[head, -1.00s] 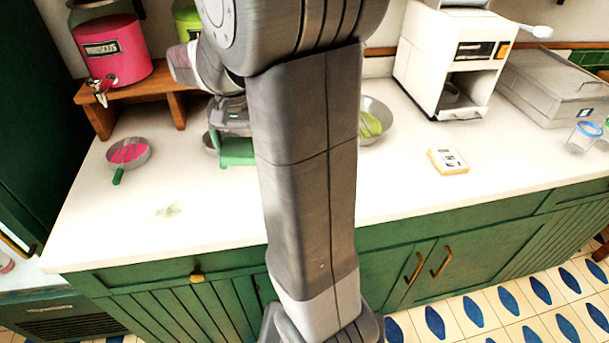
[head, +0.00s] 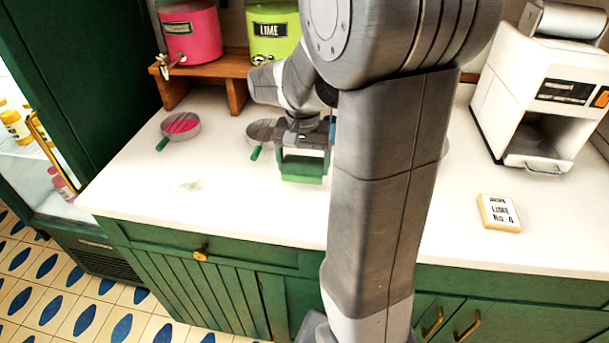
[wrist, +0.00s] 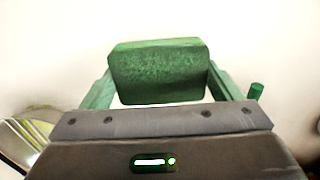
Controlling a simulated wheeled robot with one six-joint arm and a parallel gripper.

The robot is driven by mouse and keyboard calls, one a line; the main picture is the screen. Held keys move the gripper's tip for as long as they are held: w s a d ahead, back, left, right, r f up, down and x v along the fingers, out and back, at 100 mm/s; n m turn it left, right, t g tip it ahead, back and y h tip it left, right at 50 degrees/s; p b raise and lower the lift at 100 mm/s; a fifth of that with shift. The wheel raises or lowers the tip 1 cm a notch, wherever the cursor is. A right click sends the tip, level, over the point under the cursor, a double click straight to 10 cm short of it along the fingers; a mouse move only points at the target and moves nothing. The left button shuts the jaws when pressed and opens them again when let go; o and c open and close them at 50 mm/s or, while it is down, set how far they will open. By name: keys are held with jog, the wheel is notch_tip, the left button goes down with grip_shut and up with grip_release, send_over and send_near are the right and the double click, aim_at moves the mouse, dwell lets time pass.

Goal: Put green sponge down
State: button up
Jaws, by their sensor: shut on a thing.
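The green sponge (wrist: 158,72) is a rounded block between the green fingers of my gripper (wrist: 160,88) in the wrist view. My gripper is shut on it. In the head view my gripper (head: 303,168) is over the white counter (head: 250,215), with the sponge low in its jaws. I cannot tell whether the sponge touches the counter. A pale greenish smear (head: 186,186) lies on the counter to the left of my gripper.
A pan of pink stuff (head: 181,126) and a grey pan (head: 263,130) stand behind and left. Pink (head: 190,30) and lime (head: 273,35) dispensers stand on a wooden shelf. The front-left counter is clear.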

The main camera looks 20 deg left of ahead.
aim_at(303, 174)
jog(key=shift+f, duration=1.9)
jog(key=shift+f, duration=0.2)
jog(key=o, duration=0.8)
jog(key=shift+r, duration=0.15)
notch_tip(303, 174, up, 12)
jog(key=shift+r+p, duration=0.1)
jog(key=shift+p, duration=0.2)
